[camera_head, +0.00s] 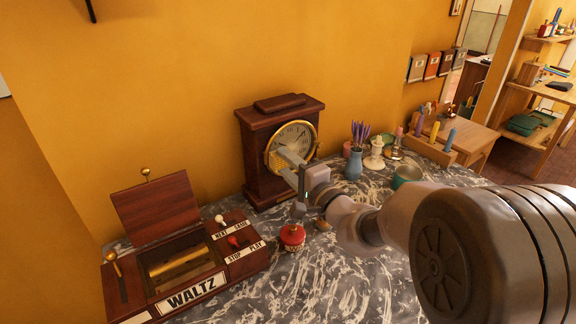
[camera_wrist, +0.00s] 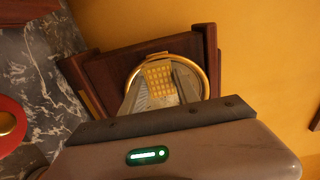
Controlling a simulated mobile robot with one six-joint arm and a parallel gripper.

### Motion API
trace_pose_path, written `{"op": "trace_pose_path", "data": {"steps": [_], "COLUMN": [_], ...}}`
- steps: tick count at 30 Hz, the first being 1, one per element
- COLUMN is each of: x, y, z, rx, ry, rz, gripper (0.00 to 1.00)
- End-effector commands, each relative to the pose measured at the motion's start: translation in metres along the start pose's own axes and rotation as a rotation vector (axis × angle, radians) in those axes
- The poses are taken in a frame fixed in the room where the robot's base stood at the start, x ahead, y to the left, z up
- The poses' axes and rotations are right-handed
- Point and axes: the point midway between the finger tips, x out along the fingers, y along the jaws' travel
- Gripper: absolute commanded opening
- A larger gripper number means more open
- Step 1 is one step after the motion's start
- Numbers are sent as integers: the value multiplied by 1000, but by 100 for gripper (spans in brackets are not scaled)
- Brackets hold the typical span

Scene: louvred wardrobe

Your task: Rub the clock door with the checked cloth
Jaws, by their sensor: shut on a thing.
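The clock (camera_head: 264,160) is a dark red-brown wooden case standing upright on the marbled top against the wall. Its round clock door (camera_head: 317,145) has a brass rim and shows a pale dial behind it; in the wrist view the brass rim (camera_wrist: 206,78) rings my fingertips. My gripper (camera_head: 280,164) reaches to the lower left of the door, its fingers shut on the yellow checked cloth (camera_wrist: 158,74). The cloth lies in front of the dial, inside the rim; I cannot tell for sure whether it touches the glass. My fingers hide part of the dial.
A music box (camera_head: 155,217) with its lid up and a WALTZ label stands at the left. A red round pot (camera_head: 292,236) sits in front of the clock.

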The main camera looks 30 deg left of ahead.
Motion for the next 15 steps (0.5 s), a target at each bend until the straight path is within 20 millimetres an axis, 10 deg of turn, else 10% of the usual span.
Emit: {"op": "trace_pose_path", "data": {"steps": [15], "x": [1], "y": [1], "z": [-35], "rx": [-1], "ry": [1], "rz": [-1], "gripper": [5]}}
